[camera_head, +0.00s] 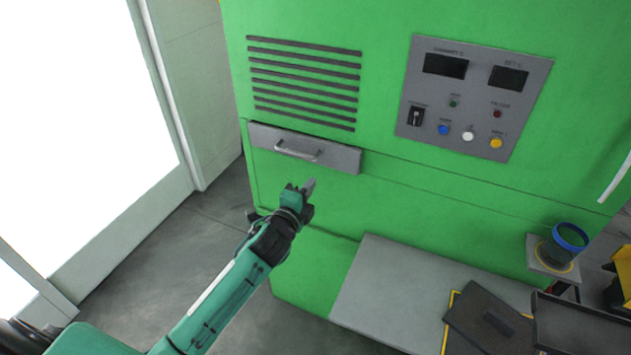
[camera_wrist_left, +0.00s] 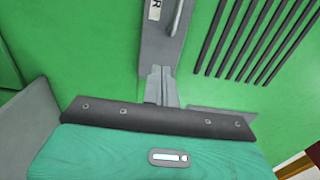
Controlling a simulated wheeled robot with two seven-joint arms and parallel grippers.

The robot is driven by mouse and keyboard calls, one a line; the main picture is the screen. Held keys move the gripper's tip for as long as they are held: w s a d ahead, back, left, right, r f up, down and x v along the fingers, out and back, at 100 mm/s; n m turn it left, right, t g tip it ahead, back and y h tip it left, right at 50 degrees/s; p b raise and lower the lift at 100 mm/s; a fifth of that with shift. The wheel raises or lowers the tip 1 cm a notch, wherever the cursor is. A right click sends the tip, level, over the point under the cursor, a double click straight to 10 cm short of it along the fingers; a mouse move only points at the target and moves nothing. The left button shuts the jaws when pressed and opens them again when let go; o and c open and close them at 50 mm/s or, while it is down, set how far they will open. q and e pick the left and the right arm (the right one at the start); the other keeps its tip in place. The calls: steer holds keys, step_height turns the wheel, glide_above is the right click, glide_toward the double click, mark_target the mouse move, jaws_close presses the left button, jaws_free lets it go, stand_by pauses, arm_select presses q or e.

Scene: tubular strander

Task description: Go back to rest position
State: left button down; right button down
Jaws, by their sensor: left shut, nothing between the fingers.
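My left gripper (camera_head: 309,187) is in front of the green machine (camera_head: 320,215), just below the grey drawer (camera_head: 345,158) and its handle (camera_head: 298,150). In the left wrist view, its fingers (camera_wrist_left: 160,80) are together with nothing between them. The drawer front (camera_wrist_left: 155,50) and part of the handle (camera_wrist_left: 178,18) show just beyond the fingertips there. The fingers appear apart from the handle. The drawer looks closed, flush with the machine. My right gripper is in neither view.
A control panel (camera_head: 474,95) with buttons and two dark displays is at upper right. A grey table (camera_head: 385,290) stands at lower middle, with a dark plate (camera_head: 490,318) on it. A blue-rimmed cup (camera_head: 570,238) sits on a small shelf at right. Open floor (camera_head: 215,240) lies at left.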

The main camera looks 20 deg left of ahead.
arm_select(q)
steer(key=s+a+f+n+g+y, duration=0.1)
steer(key=s+f+n+g, duration=0.35)
steer(key=f, duration=0.95)
steer(key=s+a+f+n+g, duration=0.15)
steer(key=s+f, duration=0.55)
steer(key=f, duration=0.7)
steer(key=s+a+f+n+g+y, duration=0.1)
steer(key=s+f+n+g, duration=0.3)
steer(key=f, duration=1.1)
steer(key=s+f+n+g, duration=0.2)
steer(key=s+f, duration=0.6)
steer(key=s, duration=0.3)
steer(key=s+f+n+g, duration=0.1)
steer(key=s+f, duration=0.7)
steer(key=s, duration=0.3)
steer(key=s+f+n+g, duration=0.1)
steer(key=s+f+g, duration=0.1)
steer(key=s, duration=0.8)
steer(key=s+f+n+g, duration=0.2)
steer(key=s+f, duration=0.2)
steer(key=s, duration=0.5)
steer(key=shift+s+d+f+n+b, duration=0.25)
steer(key=shift+s+d+n+b, duration=0.05)
steer(key=shift+s+d, duration=0.05)
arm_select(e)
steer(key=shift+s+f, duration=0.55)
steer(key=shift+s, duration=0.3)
